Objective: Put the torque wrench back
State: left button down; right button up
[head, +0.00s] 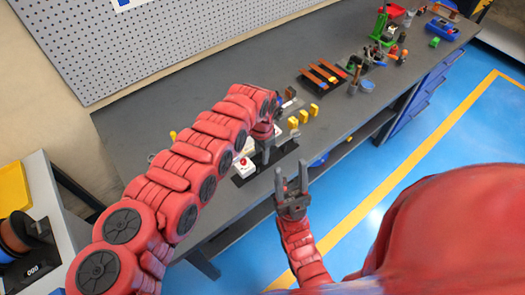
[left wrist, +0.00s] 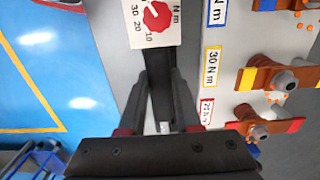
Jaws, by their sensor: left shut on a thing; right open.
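My left gripper (head: 265,152) is low over the workbench, next to a white box with a red knob (head: 243,168). In the left wrist view, the left gripper (left wrist: 159,76) is shut on a dark bar, which looks like the torque wrench (left wrist: 160,98). The wrench's ends are hidden by the fingers and the gripper body. The white box's dial (left wrist: 155,20), marked N m, lies just beyond the fingertips. My right gripper (head: 292,172) is open and empty, in front of the bench's near edge.
Yellow pieces (head: 303,117) stand on the bench right of my left gripper. A grey pegboard (head: 170,40) stands behind. The bench stretch behind my left arm is mostly clear.

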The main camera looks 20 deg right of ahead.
pick_arm(q)
jog(key=shift+w, duration=0.1)
jog(key=shift+a+f+b, duration=0.15)
jog(key=shift+a+b, duration=0.05)
jog(key=shift+b, duration=0.1)
jog(key=shift+d+f+b, duration=0.15)
jog(key=shift+f+b, duration=0.25)
jog(key=c, duration=0.6)
grip_release()
jog(key=shift+r, duration=0.1)
